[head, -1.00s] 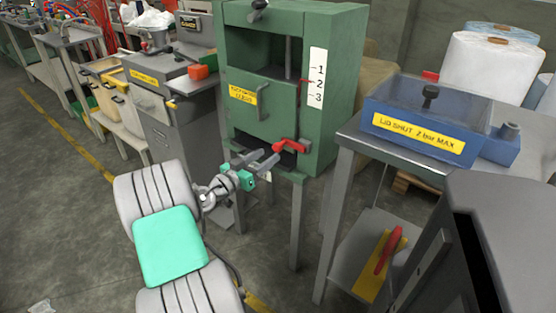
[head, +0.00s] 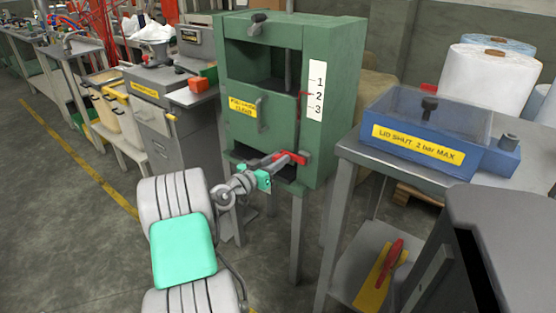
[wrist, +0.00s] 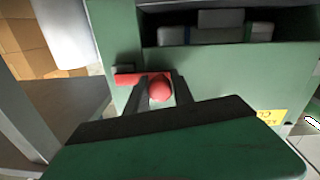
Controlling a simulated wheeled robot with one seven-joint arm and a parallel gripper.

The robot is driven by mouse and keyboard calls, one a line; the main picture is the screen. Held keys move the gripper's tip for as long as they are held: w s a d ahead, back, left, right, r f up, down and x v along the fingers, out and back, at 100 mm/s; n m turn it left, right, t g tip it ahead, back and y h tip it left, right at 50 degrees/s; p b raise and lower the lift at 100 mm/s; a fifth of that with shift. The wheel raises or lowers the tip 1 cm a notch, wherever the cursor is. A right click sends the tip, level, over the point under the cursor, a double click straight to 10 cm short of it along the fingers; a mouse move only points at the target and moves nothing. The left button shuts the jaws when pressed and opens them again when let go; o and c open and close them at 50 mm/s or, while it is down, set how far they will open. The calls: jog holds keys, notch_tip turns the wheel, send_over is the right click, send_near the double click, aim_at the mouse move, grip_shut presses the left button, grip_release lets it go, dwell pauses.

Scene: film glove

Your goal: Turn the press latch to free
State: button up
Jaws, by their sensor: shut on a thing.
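The green press (head: 268,140) stands in the middle of the head view, with a yellow label, a grey handle and a 1-2-3 scale on its side. Its red latch (head: 292,158) is low on the front at the right corner. My gripper (head: 282,163) is at the latch, its fingers shut on it. In the wrist view the latch's round red knob (wrist: 160,88) sits between the two dark fingers of my gripper (wrist: 160,98), and a red arm runs left from it to a dark pivot. The fingers partly hide the latch in the head view.
Right of the press is a grey table (head: 350,150) with a blue lidded box (head: 440,135). A red-handled tool (head: 391,262) lies on its lower shelf. A grey cabinet bench (head: 170,130) stands at left. A dark grey block fills the lower right. Floor at left is clear.

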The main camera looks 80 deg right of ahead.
grip_shut()
jog(key=shift+s, duration=0.1)
dwell(0.8)
